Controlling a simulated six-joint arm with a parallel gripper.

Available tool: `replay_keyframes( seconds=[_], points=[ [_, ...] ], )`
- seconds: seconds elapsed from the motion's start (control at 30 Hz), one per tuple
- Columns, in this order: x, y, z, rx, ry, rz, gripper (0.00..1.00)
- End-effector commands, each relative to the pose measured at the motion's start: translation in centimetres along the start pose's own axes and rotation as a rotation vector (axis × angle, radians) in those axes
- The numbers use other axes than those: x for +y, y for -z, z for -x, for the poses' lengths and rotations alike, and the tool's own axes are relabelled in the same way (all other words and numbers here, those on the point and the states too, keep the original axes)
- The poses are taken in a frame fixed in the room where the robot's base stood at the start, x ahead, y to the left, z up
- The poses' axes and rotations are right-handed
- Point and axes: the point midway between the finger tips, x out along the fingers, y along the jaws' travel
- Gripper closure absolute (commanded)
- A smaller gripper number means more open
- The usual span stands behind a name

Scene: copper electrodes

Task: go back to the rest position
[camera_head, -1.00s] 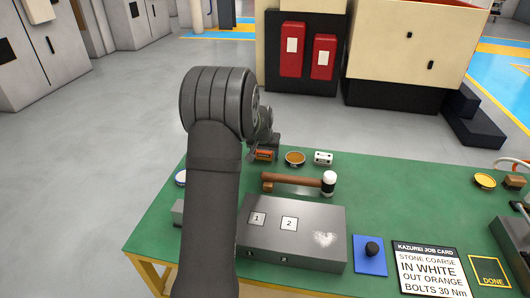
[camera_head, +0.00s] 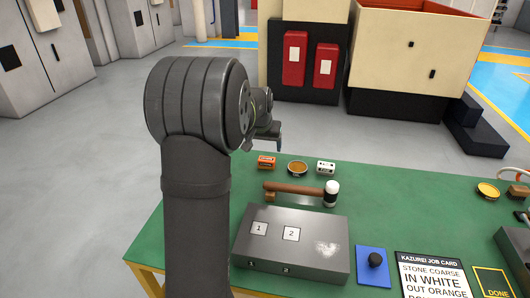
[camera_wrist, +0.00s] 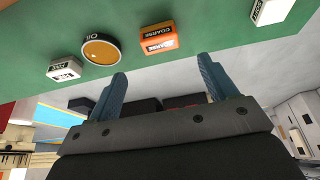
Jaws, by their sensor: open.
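My gripper (camera_wrist: 160,90) is open, with its two blue fingers apart and nothing between them in the wrist view. In the head view my gripper (camera_head: 272,135) is partly hidden behind my arm, above the far edge of the green table (camera_head: 420,195). An orange block marked COARSE (camera_head: 266,162) stands on the table just below and beyond the fingers; it also shows in the wrist view (camera_wrist: 157,40).
A dish marked OIL (camera_head: 298,168), a white block (camera_head: 326,167), a hammer (camera_head: 295,189), a grey box marked 1 and 2 (camera_head: 322,233), a blue pad with a black knob (camera_head: 372,275) and a job card (camera_head: 432,270) are on the table.

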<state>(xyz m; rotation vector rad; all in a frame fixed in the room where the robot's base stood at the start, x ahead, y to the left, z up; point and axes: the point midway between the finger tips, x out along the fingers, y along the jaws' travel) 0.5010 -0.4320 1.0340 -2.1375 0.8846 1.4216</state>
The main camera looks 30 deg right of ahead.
Motion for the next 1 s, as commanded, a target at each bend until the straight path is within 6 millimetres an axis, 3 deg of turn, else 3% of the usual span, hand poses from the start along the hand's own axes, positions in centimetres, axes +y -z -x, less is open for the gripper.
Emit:
replay_keyframes(
  seconds=[0.2,0.57,0.73,1.0],
  points=[
    [0.0,0.0,1.2,0.000,0.000,0.000,0.22],
    [0.0,0.0,0.9,-0.001,0.000,0.000,0.22],
    [0.0,-0.1,-0.9,-0.003,-0.001,0.000,0.22],
    [0.1,-0.1,-6.0,-0.003,-0.001,0.000,0.22]
  ],
)
